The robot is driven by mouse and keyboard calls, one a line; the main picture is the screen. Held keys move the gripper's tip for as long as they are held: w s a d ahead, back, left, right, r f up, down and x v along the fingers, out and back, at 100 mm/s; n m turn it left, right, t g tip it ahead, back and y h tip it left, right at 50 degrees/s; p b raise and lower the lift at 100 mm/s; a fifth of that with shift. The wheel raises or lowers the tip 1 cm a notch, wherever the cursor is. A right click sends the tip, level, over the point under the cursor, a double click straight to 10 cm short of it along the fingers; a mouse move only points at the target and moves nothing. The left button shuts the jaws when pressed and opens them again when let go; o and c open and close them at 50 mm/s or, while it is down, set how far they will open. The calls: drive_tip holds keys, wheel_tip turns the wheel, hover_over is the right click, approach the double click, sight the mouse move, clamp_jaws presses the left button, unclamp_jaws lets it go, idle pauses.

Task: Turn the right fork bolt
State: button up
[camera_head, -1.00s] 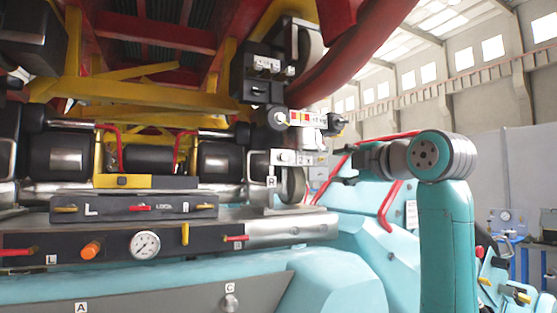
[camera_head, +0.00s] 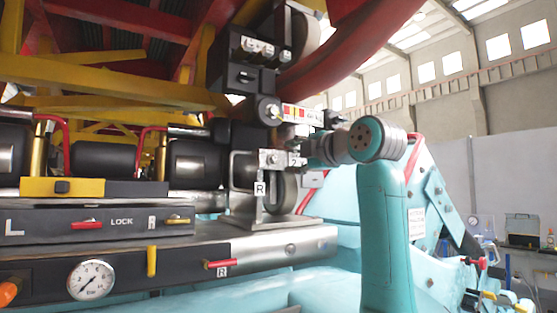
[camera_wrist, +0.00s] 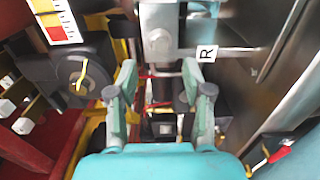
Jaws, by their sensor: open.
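The right fork (camera_head: 236,180) is a metal bracket with a small wheel, marked with an R label (camera_head: 260,188). Its silver bolt head (camera_head: 272,158) sits on the upper plate. In the wrist view the bolt head (camera_wrist: 158,42) shows on the metal plate just beyond my fingertips, near the R label (camera_wrist: 207,53). My gripper (camera_wrist: 159,80) is open and empty, its two fingers spread either side of the line to the bolt. It looks apart from the bolt, but the exact gap is unclear. In the head view the gripper is mostly hidden by my wrist, right of the fork.
A dark round part with a yellow mark (camera_wrist: 82,76) and a coloured scale plate (camera_wrist: 57,22) sit close to the left of my gripper. A red curved rail (camera_head: 345,50) hangs above.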

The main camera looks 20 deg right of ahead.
sight(277, 159)
drive_tip(key=shift+x, duration=3.15)
drive_tip(key=shift+d, duration=0.1)
clamp_jaws()
